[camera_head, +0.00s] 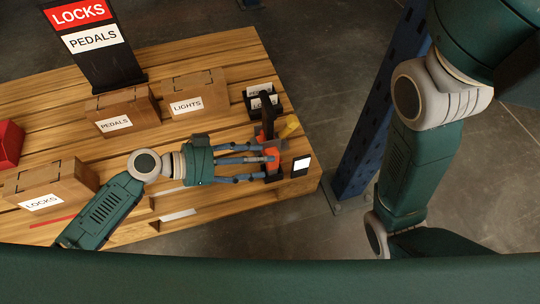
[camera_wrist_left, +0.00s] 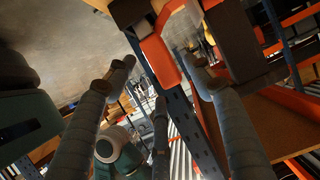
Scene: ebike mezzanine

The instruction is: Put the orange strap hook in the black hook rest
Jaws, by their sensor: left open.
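The orange strap hook (camera_head: 268,143) is at the right end of the wooden table, close to a black upright piece (camera_head: 266,106) that looks like the black hook rest. In the left wrist view the orange part (camera_wrist_left: 160,62) lies ahead, beyond the fingers, with dark blocks on both sides. My left gripper (camera_head: 264,162) is open, its fingers pointing right and reaching the orange part; whether they touch it I cannot tell. The fingers hide some of the hook. My right gripper is out of view.
Cardboard boxes labelled PEDALS (camera_head: 130,108), LIGHTS (camera_head: 197,92) and LOCKS (camera_head: 50,187) stand on the table. A blue post (camera_head: 370,110) rises right of the table.

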